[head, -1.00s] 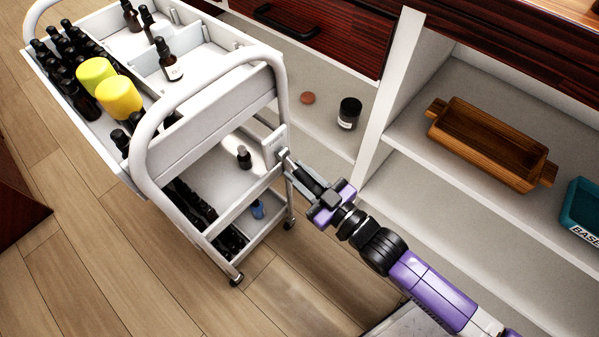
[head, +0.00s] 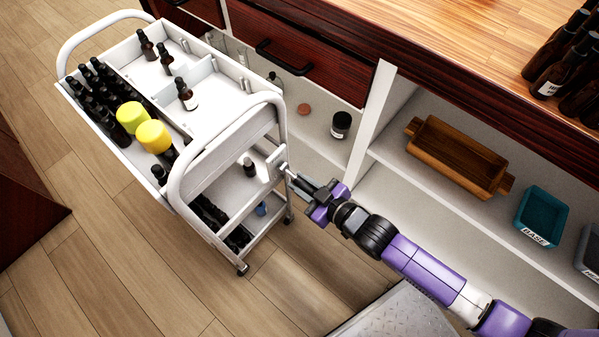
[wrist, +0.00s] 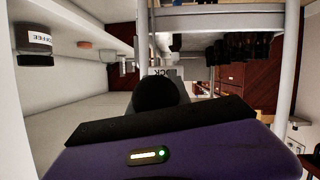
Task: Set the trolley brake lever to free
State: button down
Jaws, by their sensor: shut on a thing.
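The white trolley (head: 240,141) stands left of centre in the head view, beside the cabinet. My gripper (head: 297,181) is at the trolley's near right corner post, below the curved handle. It is shut on the brake lever (head: 287,171), a small grey piece at a pale plate; the jaws hide most of it. In the wrist view, the dark jaws (wrist: 160,95) fill the middle and cover the lever. The lever's exact setting cannot be told.
The trolley's top holds dark bottles (head: 90,95) and two yellow cylinders (head: 153,136). The cabinet's open shelves, close on the right, hold a wooden tray (head: 458,157) and a teal bin (head: 541,216). A dark-lidded jar (head: 341,125) stands behind my gripper. Floor is clear in front.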

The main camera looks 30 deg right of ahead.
aim_at(301, 179)
jog(key=shift+s+r+g+h+p, duration=0.25)
jog(key=shift+r+g+p, duration=0.7)
jog(key=shift+p, duration=1.95)
jog(key=shift+r+g+h+p, duration=0.55)
jog(key=shift+g+p, duration=0.7)
jog(key=shift+p, duration=1.6)
jog(key=r+g+p, duration=0.1)
jog(key=g+p, duration=0.1)
jog(key=p, duration=0.2)
jog(key=shift+w, duration=0.1)
jog(key=shift+d+r+g+h+p, duration=0.15)
jog(key=shift+g+h+p, duration=0.15)
jog(key=shift+g+p, duration=0.3)
jog(key=shift+w, duration=0.1)
jog(key=c, duration=1.2)
grip_release()
